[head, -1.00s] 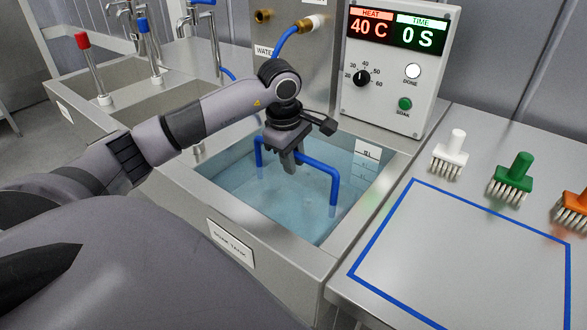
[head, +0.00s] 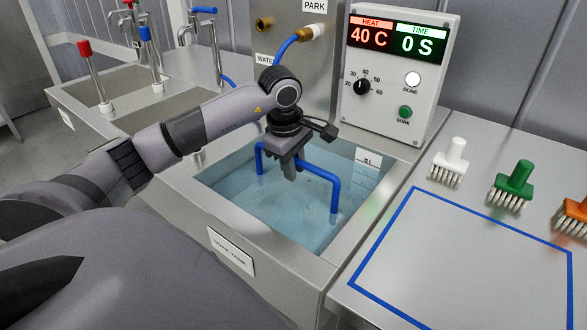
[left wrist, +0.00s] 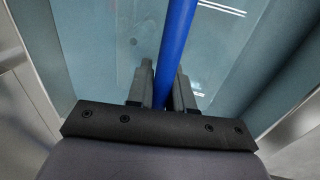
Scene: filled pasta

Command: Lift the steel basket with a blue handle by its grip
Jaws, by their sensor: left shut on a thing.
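The blue handle (head: 322,172) of the steel basket stands up out of the water in the soak tank (head: 212,198). Its two legs go down into the water; the basket's steel body cannot be made out below the surface. My left gripper (head: 289,172) is over the tank, with its fingers shut on the handle's top bar. In the left wrist view the blue bar (left wrist: 178,42) runs between the two fingers (left wrist: 161,85). My right gripper is not in view.
A control box (head: 398,65) reading 40 C and 0 S stands behind the tank. Sinks with taps are at the left.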

